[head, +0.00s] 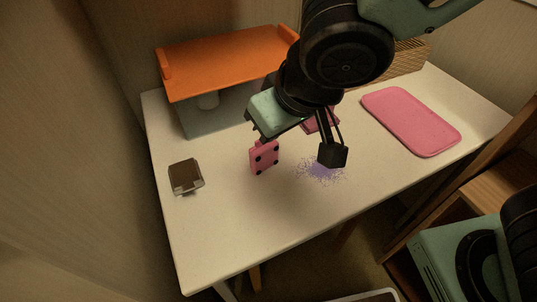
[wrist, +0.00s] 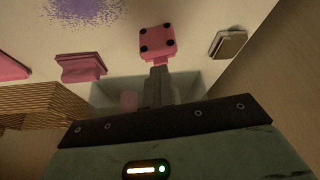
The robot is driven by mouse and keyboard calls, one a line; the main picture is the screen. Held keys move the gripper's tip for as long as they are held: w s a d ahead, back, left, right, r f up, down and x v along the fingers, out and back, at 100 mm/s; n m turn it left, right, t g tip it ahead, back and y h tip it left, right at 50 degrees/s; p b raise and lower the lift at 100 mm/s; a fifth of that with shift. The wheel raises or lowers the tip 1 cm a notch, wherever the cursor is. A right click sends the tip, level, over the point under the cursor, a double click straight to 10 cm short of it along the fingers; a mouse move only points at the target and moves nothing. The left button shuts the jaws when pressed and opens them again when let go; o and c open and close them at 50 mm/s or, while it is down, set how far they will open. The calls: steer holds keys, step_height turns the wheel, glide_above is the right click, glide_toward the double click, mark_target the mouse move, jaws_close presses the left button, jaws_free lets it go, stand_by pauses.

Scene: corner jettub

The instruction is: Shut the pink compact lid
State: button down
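The pink compact (head: 322,122) stands on the white table, partly hidden by my arm in the head view. In the wrist view the compact (wrist: 82,67) shows left of my gripper as two pink parts meeting at an angle, so its lid looks raised.
An orange-topped stand (head: 225,62) fills the back left. A pink tray (head: 412,121) lies at the right, a woven box (head: 405,62) behind it. A small brown case (head: 186,175) lies at the left. A purple speckled patch (head: 318,172) marks the tabletop; the front is clear.

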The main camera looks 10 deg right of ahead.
steer(key=shift+s+d+r+t+y+b, duration=0.35)
steer(key=shift+t+b, duration=0.25)
steer(key=shift+b, duration=2.4)
steer(key=shift+s+d+r+t+y+b, duration=0.3)
steer(key=shift+s+r+t+b, duration=0.35)
steer(key=shift+b, duration=1.4)
steer(key=c, duration=2.1)
jaws_free()
steer(key=shift+w+a+f, duration=0.1)
steer(key=shift+f, duration=0.05)
steer(key=o, duration=1.2)
steer(key=shift+p+v, duration=1.1)
steer(key=shift+p, duration=0.6)
steer(key=shift+s+r+p, duration=0.25)
steer(key=shift+r+p, duration=0.05)
steer(key=shift+p, duration=0.45)
